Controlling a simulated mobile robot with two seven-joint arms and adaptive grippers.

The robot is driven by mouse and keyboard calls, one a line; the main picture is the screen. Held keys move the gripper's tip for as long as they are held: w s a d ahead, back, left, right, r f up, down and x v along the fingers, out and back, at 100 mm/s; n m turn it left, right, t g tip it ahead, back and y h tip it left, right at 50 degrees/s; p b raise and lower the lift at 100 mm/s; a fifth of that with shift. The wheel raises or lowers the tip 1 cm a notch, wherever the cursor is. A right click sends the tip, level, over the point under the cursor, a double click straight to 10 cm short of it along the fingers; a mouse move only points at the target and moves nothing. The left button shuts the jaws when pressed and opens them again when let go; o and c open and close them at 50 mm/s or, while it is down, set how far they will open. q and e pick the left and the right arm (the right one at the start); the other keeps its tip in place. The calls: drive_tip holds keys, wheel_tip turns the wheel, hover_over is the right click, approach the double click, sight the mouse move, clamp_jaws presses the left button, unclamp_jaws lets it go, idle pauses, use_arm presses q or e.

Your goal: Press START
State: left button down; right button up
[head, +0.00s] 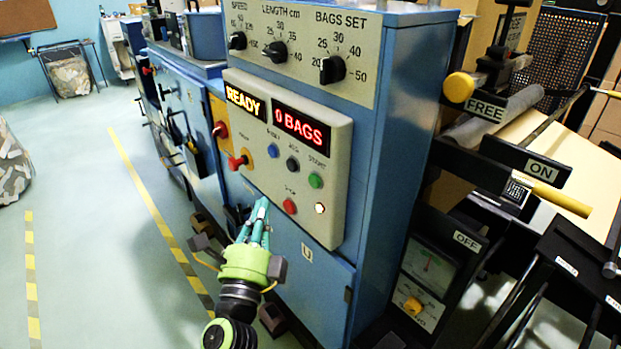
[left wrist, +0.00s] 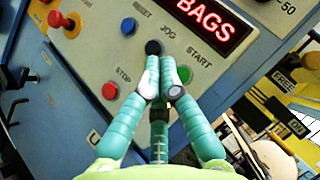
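The green START button (head: 315,181) sits on the grey control panel (head: 240,130), right of the dark JOG button (head: 292,165) and above the red STOP button (head: 290,206). My left gripper (head: 262,204) is in front of the panel's lower left, its fingers drawn together and empty. In the left wrist view the fingertips (left wrist: 154,62) overlap the area just under the JOG button (left wrist: 153,47). There the START button (left wrist: 184,75) shows just right of the fingers, partly covered. Contact with the panel cannot be told. My right gripper is not in view.
The displays read READY (head: 245,101) and 0 BAGS (head: 299,124). A blue RESET button (head: 273,151), a lit white lamp (head: 320,208) and red knobs (head: 238,161) are nearby. Black levers and bars (head: 525,160) crowd the right.

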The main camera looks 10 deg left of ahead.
sight(315, 181)
use_arm(q)
drive_tip(key=shift+r, duration=0.15)
drive_tip(key=w+d+b, duration=0.1)
drive_tip(key=w+d, duration=0.4)
drive_tip(key=w, duration=0.2)
drive_tip(key=shift+d, duration=0.15)
idle(0.4)
drive_tip(key=shift+s, duration=0.1)
idle(1.2)
drive_tip(key=shift+w+d+b, duration=0.25)
drive_tip(key=shift+w+b, duration=0.1)
drive_tip(key=shift+w, duration=0.05)
